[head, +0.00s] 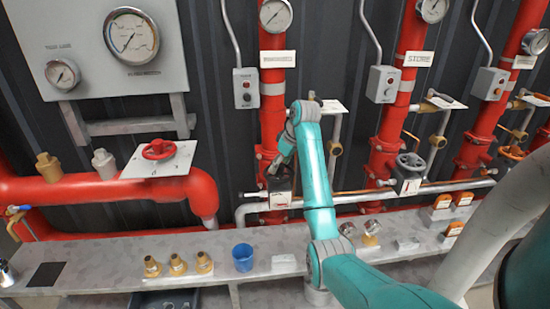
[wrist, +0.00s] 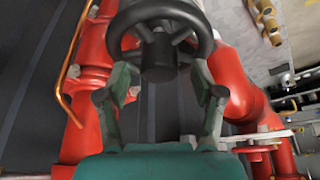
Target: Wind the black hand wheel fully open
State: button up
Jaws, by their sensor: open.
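The black hand wheel (wrist: 160,22) fills the top middle of the wrist view, with its rim, spokes and dark hub showing. In the head view the wheel (head: 278,182) is mostly hidden behind my gripper (head: 279,164), at the red pipe left of centre. In the wrist view my gripper (wrist: 163,85) is open, one finger on each side below the hub. The fingertips lie close to the lower rim; I cannot tell whether they touch it. Nothing is held between them.
A blue cup (head: 242,257) and brass fittings (head: 177,265) stand on the grey bench (head: 110,245). Red pipes flank the black wheel closely in the wrist view.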

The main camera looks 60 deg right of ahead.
grip_shut()
jog(key=shift+c, duration=0.9)
grip_release()
jog(key=shift+f, duration=0.1)
